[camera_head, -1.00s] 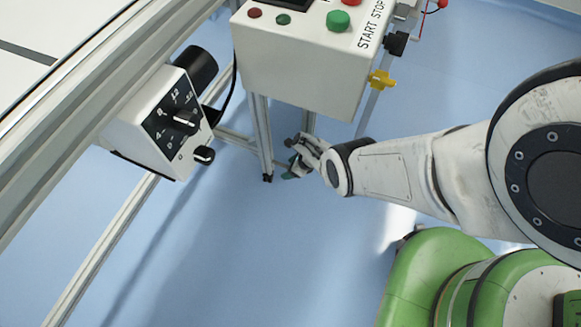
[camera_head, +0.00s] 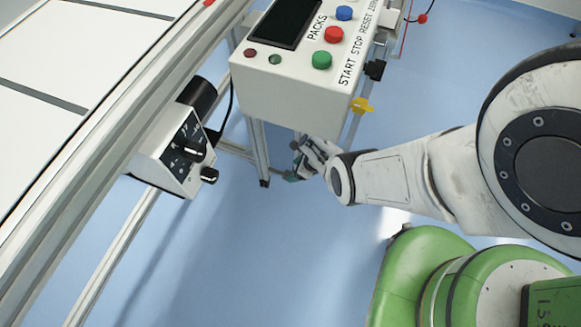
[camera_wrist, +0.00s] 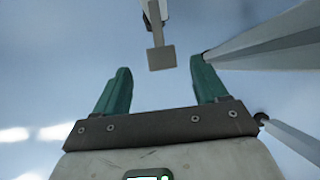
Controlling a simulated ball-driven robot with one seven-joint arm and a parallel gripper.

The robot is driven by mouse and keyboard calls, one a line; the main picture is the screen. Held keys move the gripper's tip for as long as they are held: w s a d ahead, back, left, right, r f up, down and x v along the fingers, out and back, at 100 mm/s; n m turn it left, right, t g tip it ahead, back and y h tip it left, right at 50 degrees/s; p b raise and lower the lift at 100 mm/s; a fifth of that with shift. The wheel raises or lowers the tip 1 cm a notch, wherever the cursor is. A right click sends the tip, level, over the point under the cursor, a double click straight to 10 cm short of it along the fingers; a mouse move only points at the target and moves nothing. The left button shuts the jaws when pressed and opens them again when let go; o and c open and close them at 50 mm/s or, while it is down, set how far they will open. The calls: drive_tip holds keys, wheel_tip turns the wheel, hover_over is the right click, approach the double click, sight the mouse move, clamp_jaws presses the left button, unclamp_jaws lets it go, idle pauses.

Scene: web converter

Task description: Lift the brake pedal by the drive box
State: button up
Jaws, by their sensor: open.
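The drive box (camera_head: 172,158), white with a dark dial face and knobs, is mounted on the frame rail at left in the head view. In the wrist view a small grey-beige square plate on a stem, which looks like the brake pedal (camera_wrist: 161,58), lies ahead of my gripper (camera_wrist: 160,66), between its green fingertips in the picture. My gripper is open and empty; I cannot tell how far the plate is beyond the fingers. In the head view my gripper (camera_head: 293,163) is low, below the control panel and right of the drive box. The pedal cannot be made out there.
The white control panel (camera_head: 290,92) with coloured buttons overhangs my gripper. A metal leg (camera_head: 259,150) stands just left of it; posts also show at right in the wrist view (camera_wrist: 262,42). A yellow knob (camera_head: 362,105) sits right of the panel. Blue floor (camera_head: 230,270) is open in front.

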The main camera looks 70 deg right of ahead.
drive_tip(key=shift+p+v, duration=0.9)
drive_tip(key=shift+v, duration=0.6)
